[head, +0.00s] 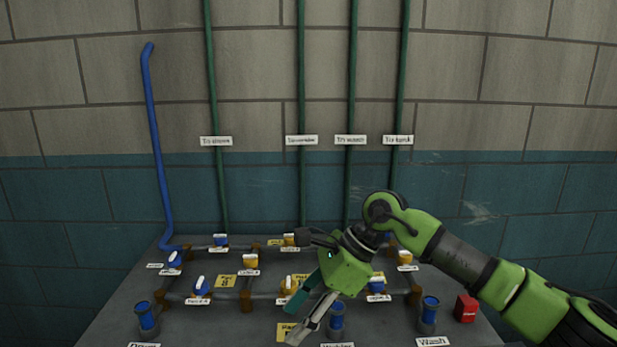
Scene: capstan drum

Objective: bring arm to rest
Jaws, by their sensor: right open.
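My right arm comes in from the lower right, green and black. Its gripper (305,309) hangs over the right middle of the grey bench, pointing down and to the left. Its two fingers, one teal and one pale, are apart with nothing between them. The gripper hides part of the pipework and valves behind it. I cannot tell whether the fingertips touch anything below. My left gripper is not in view.
The bench (110,318) carries pipes with blue and yellow valves, such as a blue valve (200,285). Blue cylinders (147,317) stand near the front. A red box (465,308) sits at right. A blue pipe (155,140) and green pipes (214,100) rise along the wall.

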